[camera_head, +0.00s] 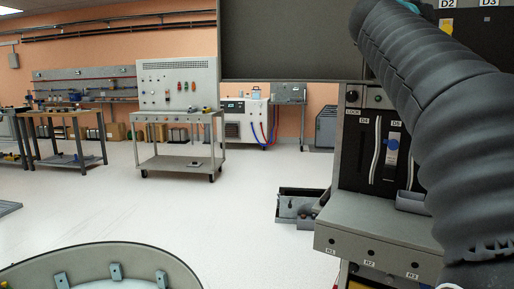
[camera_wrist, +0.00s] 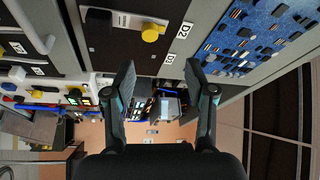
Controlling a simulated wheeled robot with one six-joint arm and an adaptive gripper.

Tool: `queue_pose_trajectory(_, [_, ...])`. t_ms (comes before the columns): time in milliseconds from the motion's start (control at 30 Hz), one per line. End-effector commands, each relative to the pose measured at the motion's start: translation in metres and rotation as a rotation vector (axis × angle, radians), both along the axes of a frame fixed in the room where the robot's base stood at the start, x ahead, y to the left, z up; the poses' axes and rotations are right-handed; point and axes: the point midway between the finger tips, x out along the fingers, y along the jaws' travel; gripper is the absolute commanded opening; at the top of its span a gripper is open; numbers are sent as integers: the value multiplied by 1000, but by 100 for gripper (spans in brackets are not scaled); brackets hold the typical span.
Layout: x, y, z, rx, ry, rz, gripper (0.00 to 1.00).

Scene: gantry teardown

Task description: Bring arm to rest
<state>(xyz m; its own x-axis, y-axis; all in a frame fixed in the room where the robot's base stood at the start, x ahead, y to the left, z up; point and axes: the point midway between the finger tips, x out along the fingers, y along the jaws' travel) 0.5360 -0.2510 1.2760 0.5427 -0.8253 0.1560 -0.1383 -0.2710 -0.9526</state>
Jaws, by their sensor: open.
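My gripper (camera_wrist: 158,97) shows in the wrist view with its two dark fingers spread well apart; it is open and nothing sits between the fingertips. My arm, in a dark ribbed sleeve, crosses the right side of the head view; my gripper is not visible there.
In the head view a grey cabinet (camera_head: 372,222) with labelled slots stands close at right, under my arm. A wheeled cart (camera_head: 178,164) and a workbench (camera_head: 62,112) stand further back. A grey bin (camera_head: 296,203) sits on the floor. The middle floor is clear.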

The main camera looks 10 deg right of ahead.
Motion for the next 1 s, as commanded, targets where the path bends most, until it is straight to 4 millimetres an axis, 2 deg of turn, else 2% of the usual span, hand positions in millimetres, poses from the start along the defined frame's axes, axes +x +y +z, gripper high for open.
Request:
queue_pose_trajectory(100, [0,30,8,-159,17,100,55])
queue_pose_trajectory(167, [3,53,6,-258,43,177,55])
queue_pose_trajectory(267, [8,99,-11,-410,111,333,55])
queue_pose_trajectory(367, [9,147,-49,-538,214,503,55])
queue_pose_trajectory(400, [8,165,-68,-579,262,572,55])
queue_pose_trajectory(467, [5,189,-99,-628,337,668,55])
queue_pose_trajectory(500, [1,203,-121,-653,391,727,55])
queue_pose_trajectory(567, [-6,222,-154,-689,466,811,55])
queue_pose_trajectory(700, [-32,255,-236,-735,661,984,55])
queue_pose_trajectory(867, [-74,274,-331,-750,903,1142,55])
queue_pose_trajectory(1000, [-121,278,-410,-736,1126,1249,55])
